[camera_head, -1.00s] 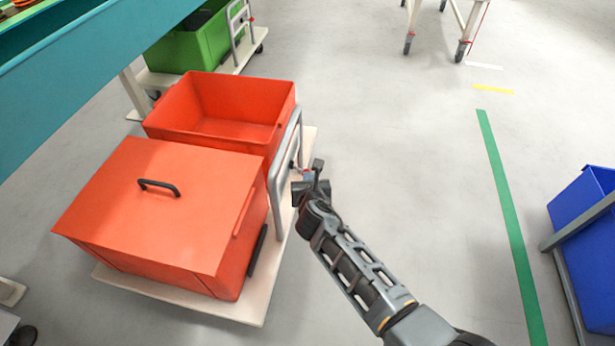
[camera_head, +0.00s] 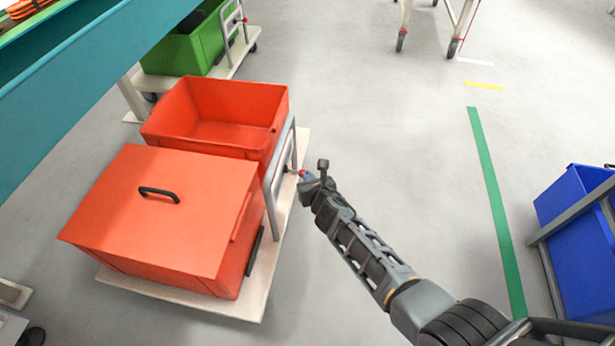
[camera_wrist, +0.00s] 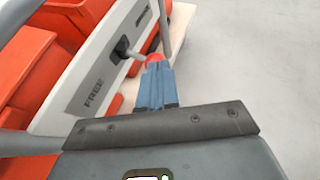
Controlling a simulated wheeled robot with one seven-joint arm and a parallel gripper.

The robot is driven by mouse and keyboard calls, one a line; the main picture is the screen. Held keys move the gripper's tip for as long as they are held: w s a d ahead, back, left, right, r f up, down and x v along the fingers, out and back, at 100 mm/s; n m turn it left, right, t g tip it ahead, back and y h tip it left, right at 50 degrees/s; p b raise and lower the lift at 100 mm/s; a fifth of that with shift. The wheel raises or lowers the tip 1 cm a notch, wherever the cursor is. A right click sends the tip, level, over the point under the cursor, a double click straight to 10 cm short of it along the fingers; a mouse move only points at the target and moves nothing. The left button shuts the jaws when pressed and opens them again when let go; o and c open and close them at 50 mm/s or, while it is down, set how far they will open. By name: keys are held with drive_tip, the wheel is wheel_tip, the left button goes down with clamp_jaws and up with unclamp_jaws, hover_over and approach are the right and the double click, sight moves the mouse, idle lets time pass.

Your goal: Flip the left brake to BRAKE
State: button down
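The brake lever (camera_wrist: 134,54) is a short grey rod with a red knob (camera_wrist: 154,58), on a pale plate (camera_wrist: 90,75) on the cart with the orange bins. The plate reads FREE near its lower left end; the lettering at its upper right end is too small to read. The lever points toward my gripper. My gripper (camera_wrist: 157,78) has its blue-grey fingers together, with the tips right at the red knob; whether they touch it is unclear. In the head view the knob (camera_head: 301,173) shows just left of my gripper (camera_head: 308,180), beside the cart's handle frame (camera_head: 280,172).
The cart's deck (camera_head: 190,298) carries an open orange bin (camera_head: 215,115) and a lidded one (camera_head: 160,220). Behind is a green bin (camera_head: 190,50) on another cart. A blue bin (camera_head: 575,215) stands at the right. The floor between is clear.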

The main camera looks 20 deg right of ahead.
drive_tip(key=shift+w+d, duration=0.25)
drive_tip(key=shift+d, duration=0.1)
drive_tip(key=shift+d+p, duration=0.15)
drive_tip(key=shift+p, duration=0.2)
drive_tip(key=shift+a, duration=0.85)
drive_tip(key=shift+s, duration=0.1)
